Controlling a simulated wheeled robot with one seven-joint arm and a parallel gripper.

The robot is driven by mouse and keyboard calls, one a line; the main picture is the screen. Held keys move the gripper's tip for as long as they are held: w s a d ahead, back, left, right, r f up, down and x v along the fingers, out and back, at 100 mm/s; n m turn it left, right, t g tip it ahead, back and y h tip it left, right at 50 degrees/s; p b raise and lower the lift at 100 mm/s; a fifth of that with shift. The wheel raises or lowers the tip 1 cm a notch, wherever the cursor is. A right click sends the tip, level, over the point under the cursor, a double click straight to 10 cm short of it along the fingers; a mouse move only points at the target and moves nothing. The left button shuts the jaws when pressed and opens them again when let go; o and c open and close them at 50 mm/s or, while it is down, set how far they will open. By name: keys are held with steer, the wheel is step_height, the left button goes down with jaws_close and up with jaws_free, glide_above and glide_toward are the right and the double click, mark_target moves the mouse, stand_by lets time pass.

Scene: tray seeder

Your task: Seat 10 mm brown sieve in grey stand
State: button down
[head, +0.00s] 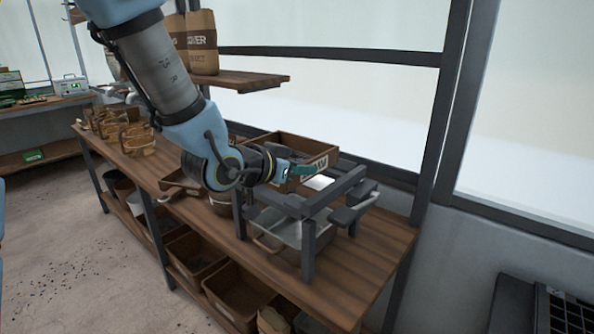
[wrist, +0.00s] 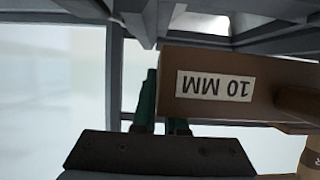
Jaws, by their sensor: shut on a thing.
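The brown sieve (head: 290,146) is a square wooden box with a pale label, read as "10 MM" upside down in the wrist view (wrist: 215,87). My gripper (head: 300,171) has teal fingers, is shut on the sieve and holds it at its labelled side; the exact contact is partly hidden. The grey stand (head: 335,192) is an open frame of posts and rails on the bench. In the head view the sieve is at its back left, around the height of its top rails. Stand bars (wrist: 225,22) also show beyond the sieve. I cannot tell whether they touch.
A metal pan (head: 287,226) sits inside the stand, low between its posts. Several small brown sieves or baskets (head: 130,140) stand at the bench's far left. A shelf (head: 245,80) holds a paper sack (head: 195,42). The bench's front right corner (head: 365,285) is clear.

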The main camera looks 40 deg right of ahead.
mark_target(320, 172)
steer(key=shift+d+r+b+x, duration=0.1)
steer(key=shift+r+x, duration=0.15)
steer(key=shift+x, duration=0.8)
steer(key=shift+d+r+b+x, duration=0.15)
steer(key=shift+r+x, duration=0.1)
steer(key=shift+x, duration=0.8)
steer(key=shift+d+r+b+x, duration=0.1)
steer(key=shift+r+x, duration=0.1)
steer(key=shift+x, duration=0.85)
steer(key=shift+w+d+f+b, duration=0.1)
steer(key=shift+f+b, duration=1.65)
steer(key=shift+f, duration=0.05)
steer(key=shift+f, duration=0.15)
steer(key=shift+f+b, duration=0.3)
steer(key=shift+b, duration=0.35)
steer(key=c, duration=0.9)
jaws_free()
